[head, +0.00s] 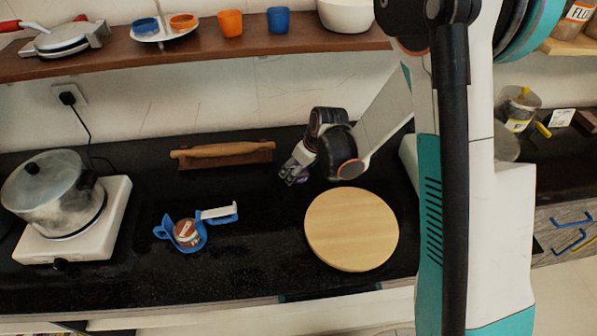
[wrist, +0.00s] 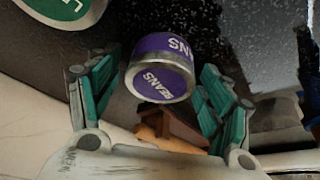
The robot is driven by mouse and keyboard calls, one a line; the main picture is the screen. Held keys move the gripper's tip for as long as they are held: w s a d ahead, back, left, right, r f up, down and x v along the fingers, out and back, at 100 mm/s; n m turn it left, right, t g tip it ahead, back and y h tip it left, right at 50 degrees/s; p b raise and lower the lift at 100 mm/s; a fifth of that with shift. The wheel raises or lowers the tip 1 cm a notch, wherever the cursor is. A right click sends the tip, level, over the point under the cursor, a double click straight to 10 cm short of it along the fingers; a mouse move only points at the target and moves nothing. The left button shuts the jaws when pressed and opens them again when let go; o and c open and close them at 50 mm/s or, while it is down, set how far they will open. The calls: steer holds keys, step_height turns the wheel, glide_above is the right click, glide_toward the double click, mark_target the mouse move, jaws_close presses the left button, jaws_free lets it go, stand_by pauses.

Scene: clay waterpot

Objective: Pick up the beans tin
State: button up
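The beans tin (wrist: 160,72) is a small purple can with silver rims and "BEANS" lettering, in the middle of the wrist view. My gripper (wrist: 160,75) has its green-padded fingers on either side of the tin, with a narrow gap showing at each side. I see no clear contact. In the head view my gripper (head: 292,172) is low over the dark counter, left of the round wooden board. Only a small purple patch of the tin (head: 302,178) shows there, mostly hidden by the gripper.
A green-labelled can (wrist: 62,8) is close by in the wrist view. The head view shows a rolling pin (head: 222,149) on its stand, a round board (head: 351,229), a blue holder (head: 163,232) with a red-brown tin, and a pot (head: 50,190) on a white hob. The front middle counter is clear.

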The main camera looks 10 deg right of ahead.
steer(key=c, duration=0.8)
steer(key=shift+r, duration=0.1)
